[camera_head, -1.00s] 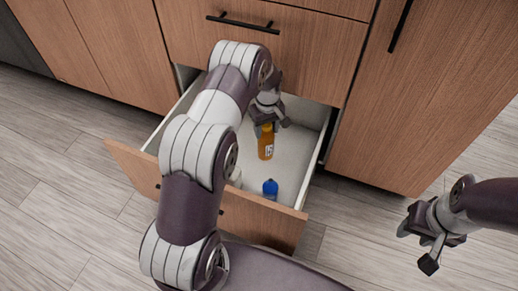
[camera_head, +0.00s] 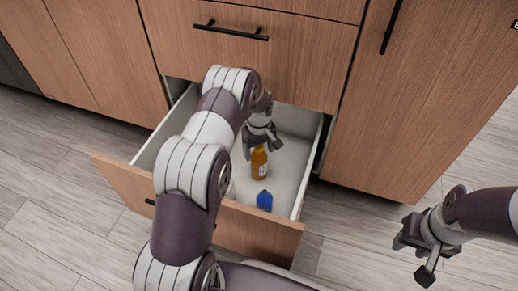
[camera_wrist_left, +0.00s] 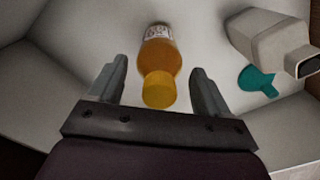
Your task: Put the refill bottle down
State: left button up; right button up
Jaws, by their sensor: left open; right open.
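The refill bottle, an orange bottle with a pale label (camera_head: 259,162), is in the open drawer (camera_head: 292,170), apparently standing on its floor. In the left wrist view the orange bottle (camera_wrist_left: 158,62) shows its yellow cap toward me, between and just beyond my fingers. My left gripper (camera_head: 262,145) is open above the bottle in the head view; its fingertips (camera_wrist_left: 160,75) are spread on both sides of the cap with gaps. My right gripper (camera_head: 420,255) is open and empty, outside the drawer at the right.
A blue bottle (camera_head: 264,200) stands near the drawer's front. A whitish container (camera_wrist_left: 272,42) and a teal item (camera_wrist_left: 258,80) lie to the right in the left wrist view. Drawer walls surround the left gripper; cabinet fronts (camera_head: 245,60) rise behind.

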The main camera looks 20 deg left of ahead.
pick_arm(q)
notch_tip(320, 180, up, 12)
jog(key=p, duration=0.7)
jog(key=shift+f, duration=0.2)
jog(key=s+d+r+m, duration=0.45)
jog(key=s+r, duration=0.35)
jog(key=r, duration=0.2)
jog(key=s+d+r+m, duration=0.1)
jog(key=s+r+m, duration=0.1)
jog(key=s, duration=0.5)
jog(key=s+d+r+m+t, duration=0.1)
jog(key=s+m, duration=0.2)
jog(key=s, duration=0.5)
jog(key=shift+s+d+r, duration=0.2)
jog(key=shift+d+r, duration=0.05)
jog(key=shift+r, duration=0.15)
jog(key=shift+s, duration=0.1)
